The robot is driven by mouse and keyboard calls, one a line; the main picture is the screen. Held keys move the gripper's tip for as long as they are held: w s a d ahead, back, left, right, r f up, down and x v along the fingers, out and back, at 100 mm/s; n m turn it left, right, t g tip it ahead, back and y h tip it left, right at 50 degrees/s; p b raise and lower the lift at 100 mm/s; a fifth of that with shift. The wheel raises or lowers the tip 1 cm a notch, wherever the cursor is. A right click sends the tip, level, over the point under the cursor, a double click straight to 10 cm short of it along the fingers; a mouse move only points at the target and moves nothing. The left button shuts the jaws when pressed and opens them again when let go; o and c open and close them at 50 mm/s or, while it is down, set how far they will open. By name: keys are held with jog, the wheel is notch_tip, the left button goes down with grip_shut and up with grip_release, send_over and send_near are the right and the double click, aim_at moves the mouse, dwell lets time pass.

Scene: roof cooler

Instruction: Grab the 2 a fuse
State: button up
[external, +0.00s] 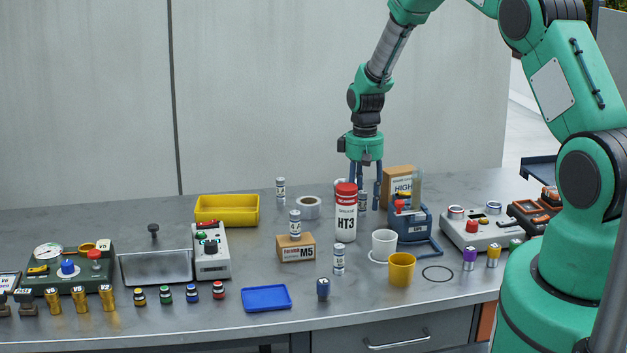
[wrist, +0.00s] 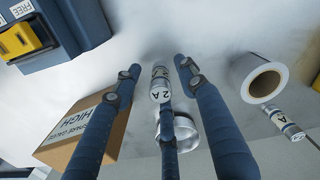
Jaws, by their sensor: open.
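The 2 A fuse (wrist: 160,84) is a small silver cylinder with a white label reading "2 A". It stands on the grey metal table among my gripper's fingers in the wrist view. My gripper (wrist: 158,78) points down and is open, with blue fingers on either side of the fuse and one more finger near it. I cannot tell whether any finger touches it. In the external view my gripper (external: 365,203) is low over the table behind the white HT3 bottle (external: 346,222), and the fuse (external: 362,200) shows partly between the fingers.
A cardboard box marked HIGH (wrist: 88,125) stands close beside the fingers. A round metal tin (wrist: 187,128), a tape roll (wrist: 262,82) and another fuse (wrist: 284,122) are nearby. A blue device (external: 411,222) stands right of the gripper. Similar fuses (external: 339,259) stand elsewhere.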

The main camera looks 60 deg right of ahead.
aim_at(365, 192)
jog(key=shift+c, duration=0.5)
grip_shut()
jog(key=shift+r, duration=0.1)
jog(key=shift+r, duration=4.9)
